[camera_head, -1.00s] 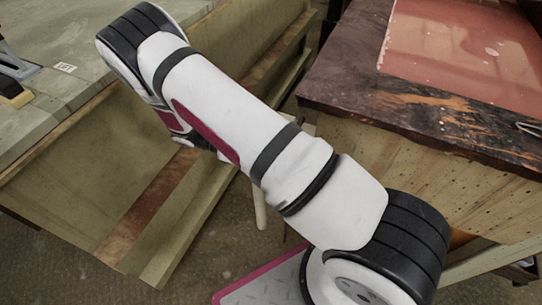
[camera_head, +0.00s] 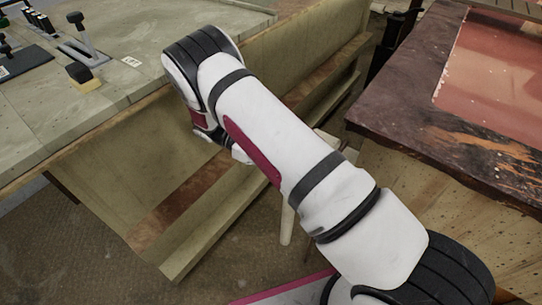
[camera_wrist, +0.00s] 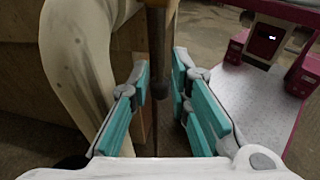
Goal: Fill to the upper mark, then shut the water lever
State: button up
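My gripper (camera_wrist: 162,78) shows in the wrist view with its teal pads apart and nothing held between them. A dark upright rod shows beyond the gap. In the head view my arm reaches toward the green-grey table, and the gripper itself is hidden there. A lever with a dark knob (camera_head: 76,19) stands on a grey base at the table's upper left. Other dark levers or fittings (camera_head: 30,16) stand further left, partly cut off by the frame. I cannot tell which is the water lever. No vessel, water or fill mark can be made out.
A yellow and black block (camera_head: 82,76) and a small white label (camera_head: 131,62) lie on the green-grey table (camera_head: 150,25). A dark-topped wooden bench (camera_head: 405,95) with a reddish panel (camera_head: 500,65) stands at the right. A floor gap lies between them.

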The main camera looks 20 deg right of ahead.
jog(key=shift+v, duration=2.35)
